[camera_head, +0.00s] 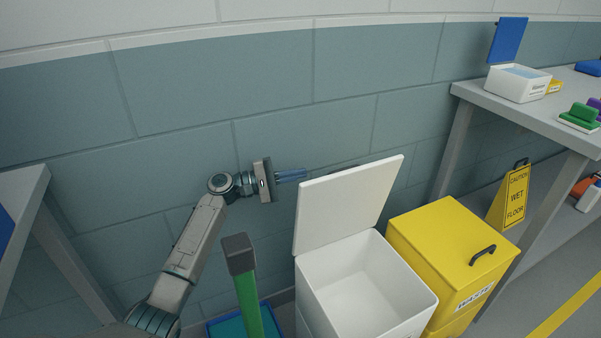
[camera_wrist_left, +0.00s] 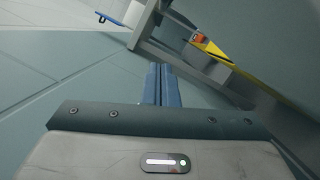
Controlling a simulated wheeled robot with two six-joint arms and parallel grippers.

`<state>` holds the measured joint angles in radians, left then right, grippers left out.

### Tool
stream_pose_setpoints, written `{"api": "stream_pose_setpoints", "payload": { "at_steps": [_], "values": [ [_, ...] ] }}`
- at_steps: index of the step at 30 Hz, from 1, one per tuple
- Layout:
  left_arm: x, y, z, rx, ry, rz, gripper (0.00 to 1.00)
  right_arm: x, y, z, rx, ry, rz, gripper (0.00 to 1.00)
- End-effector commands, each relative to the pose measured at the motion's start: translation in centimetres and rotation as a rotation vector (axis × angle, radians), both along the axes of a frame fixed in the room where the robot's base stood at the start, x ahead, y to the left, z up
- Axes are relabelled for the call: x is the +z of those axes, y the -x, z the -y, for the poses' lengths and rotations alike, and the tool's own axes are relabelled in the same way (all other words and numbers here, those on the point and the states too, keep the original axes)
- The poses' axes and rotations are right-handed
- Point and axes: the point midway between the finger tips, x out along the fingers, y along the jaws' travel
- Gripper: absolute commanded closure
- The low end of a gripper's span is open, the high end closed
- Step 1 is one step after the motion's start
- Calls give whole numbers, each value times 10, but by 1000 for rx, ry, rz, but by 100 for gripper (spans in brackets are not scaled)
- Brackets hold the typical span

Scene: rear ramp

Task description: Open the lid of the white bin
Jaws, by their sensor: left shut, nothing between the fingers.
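The white bin (camera_head: 318,292) stands on the floor against the wall, and its inside looks empty. Its lid (camera_head: 346,203) is raised and stands up at the back, leaning a little toward the wall. My left gripper (camera_head: 304,174) is beside the lid's upper left corner, between lid and wall. Its blue fingers are shut with nothing between them; they also show side by side in the left wrist view (camera_wrist_left: 161,86). Whether the fingertips touch the lid I cannot tell. My right gripper is in neither view.
A yellow waste bin (camera_head: 432,232) with a closed lid and black handle stands right of the white bin. A green post with a dark top (camera_head: 239,255) stands at left. A yellow wet floor sign (camera_head: 511,196) and a grey table (camera_head: 500,105) are farther right.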

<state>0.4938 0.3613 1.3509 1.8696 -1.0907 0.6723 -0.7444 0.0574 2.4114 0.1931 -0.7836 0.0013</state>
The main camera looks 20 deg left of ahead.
Motion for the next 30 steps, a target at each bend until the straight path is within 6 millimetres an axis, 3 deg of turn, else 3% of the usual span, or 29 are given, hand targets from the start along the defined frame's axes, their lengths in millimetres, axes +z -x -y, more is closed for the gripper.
{"api": "stream_pose_setpoints", "payload": {
  "at_steps": [11,18,30],
  "values": [
    [10,-42,70,-2,4,0,100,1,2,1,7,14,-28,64],
    [22,-18,86,0,-1,1,100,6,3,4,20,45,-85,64],
    [24,-14,91,0,0,0,100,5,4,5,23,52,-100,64]
  ]
}}
